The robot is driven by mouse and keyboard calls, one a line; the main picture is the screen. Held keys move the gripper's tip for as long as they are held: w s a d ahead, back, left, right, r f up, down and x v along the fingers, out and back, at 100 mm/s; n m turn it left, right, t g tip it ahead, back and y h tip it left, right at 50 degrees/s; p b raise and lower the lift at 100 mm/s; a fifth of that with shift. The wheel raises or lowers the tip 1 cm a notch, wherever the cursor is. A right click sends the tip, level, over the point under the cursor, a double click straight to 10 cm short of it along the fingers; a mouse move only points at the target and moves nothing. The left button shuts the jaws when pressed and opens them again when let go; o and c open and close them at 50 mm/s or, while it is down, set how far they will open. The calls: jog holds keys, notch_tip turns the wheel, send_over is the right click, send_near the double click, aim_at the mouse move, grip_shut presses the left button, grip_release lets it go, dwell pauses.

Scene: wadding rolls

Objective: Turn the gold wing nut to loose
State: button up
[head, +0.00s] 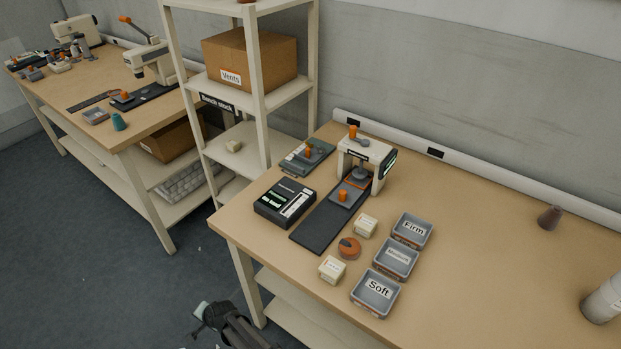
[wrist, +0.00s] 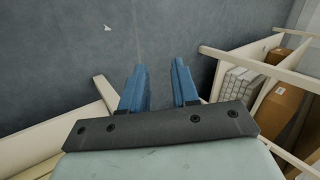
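I cannot make out a gold wing nut in either view; it may be too small or hidden. On the near bench, a small white press-like stand (head: 352,149) has an orange knob on top and a grey round foot below. A dark base strip (head: 319,229) with an orange knob (head: 343,196) runs out from under it. My gripper (wrist: 160,72) shows in the wrist view with two blue fingers apart and nothing between them, over the grey floor. In the head view my arm's end is low at the bottom, off the bench's front left, far from the stand.
The bench (head: 480,250) also holds a black device (head: 285,202), a grey plate with an orange knob (head: 307,157), pale blocks (head: 332,269), an orange disc (head: 349,247) and trays marked Firm, Soft (head: 375,293) and one unreadable. A shelf (head: 257,100) stands behind left. The bench's right is mostly clear.

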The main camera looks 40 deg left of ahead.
jog(key=s+a+r+n+y, duration=0.1)
jog(key=s+a+r+y, duration=0.1)
jog(key=s+a+r, duration=0.85)
jog(key=w+a+r+n+h, duration=0.1)
jog(key=w+a+r+n, duration=0.25)
jog(key=w+r, duration=0.5)
jog(key=w+a+r+n+h, duration=0.1)
jog(key=w+a+r+n, duration=0.3)
jog(key=w, duration=0.8)
jog(key=w+d+r+n+t+h, duration=0.15)
jog(key=w+r+n, duration=0.25)
jog(key=w+r, duration=1.2)
jog(key=w+d+r+n+h, duration=0.1)
jog(key=w+d+r+h, duration=0.1)
jog(key=w+d+r, duration=0.5)
jog(key=w+d+r+n+h, duration=0.15)
jog(key=w+r, duration=0.25)
jog(key=w, duration=0.6)
jog(key=w+d+r+n+h, duration=0.1)
jog(key=w+d+r+n, duration=0.1)
jog(key=w+d+r, duration=0.5)
jog(key=w+d+f+m+h, duration=0.1)
jog(key=w+d+f, duration=0.2)
jog(key=w+f, duration=0.5)
jog(key=f, duration=0.3)
jog(key=w+f, duration=0.1)
jog(key=f, duration=0.7)
jog(key=shift+w+a+f, duration=0.1)
jog(key=shift+w+a, duration=0.2)
